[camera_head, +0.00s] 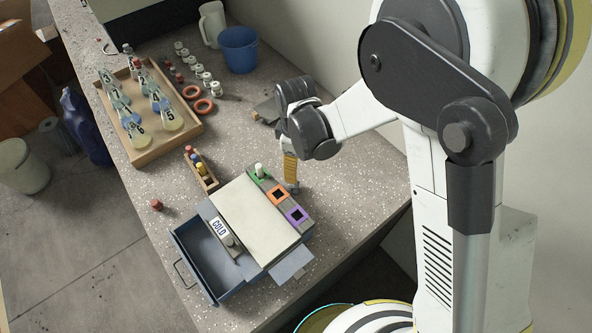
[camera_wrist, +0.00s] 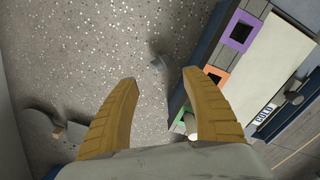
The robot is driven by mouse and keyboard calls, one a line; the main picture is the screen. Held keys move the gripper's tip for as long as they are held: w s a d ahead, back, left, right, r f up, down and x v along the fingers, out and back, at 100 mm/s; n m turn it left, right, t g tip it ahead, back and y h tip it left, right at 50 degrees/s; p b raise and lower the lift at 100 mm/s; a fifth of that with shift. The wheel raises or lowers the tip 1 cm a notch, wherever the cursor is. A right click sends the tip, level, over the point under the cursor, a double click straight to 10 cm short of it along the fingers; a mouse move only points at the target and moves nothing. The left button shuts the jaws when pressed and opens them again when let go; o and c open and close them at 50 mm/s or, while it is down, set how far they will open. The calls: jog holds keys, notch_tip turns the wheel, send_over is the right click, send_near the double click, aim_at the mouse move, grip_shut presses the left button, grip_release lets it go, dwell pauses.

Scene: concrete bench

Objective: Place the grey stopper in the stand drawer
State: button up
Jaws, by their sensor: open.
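The grey stopper (camera_wrist: 159,63) is a small piece on the speckled bench, beside the stand; in the head view it shows (camera_head: 295,188) just below the fingers. My gripper (camera_wrist: 160,77) is open, its yellow fingers pointing at the bench with the stopper between and slightly beyond their tips in the wrist view. In the head view my gripper (camera_head: 290,178) is beside the stand's back edge. The stand (camera_head: 252,215) has a pale top and green, orange and purple sockets. Its blue drawer (camera_head: 192,262) is pulled out at the left and looks empty. The COLD label (camera_head: 220,226) is above the drawer.
A white stopper (camera_head: 259,170) stands in the green socket. The orange and purple sockets show dark square holes. A wooden rack (camera_head: 203,183), a red stopper (camera_head: 156,204) and a tray of flasks (camera_head: 143,158) are left of and behind the stand. A blue bucket (camera_head: 238,50) stands farther back.

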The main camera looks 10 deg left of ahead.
jog(key=shift+r, duration=0.65)
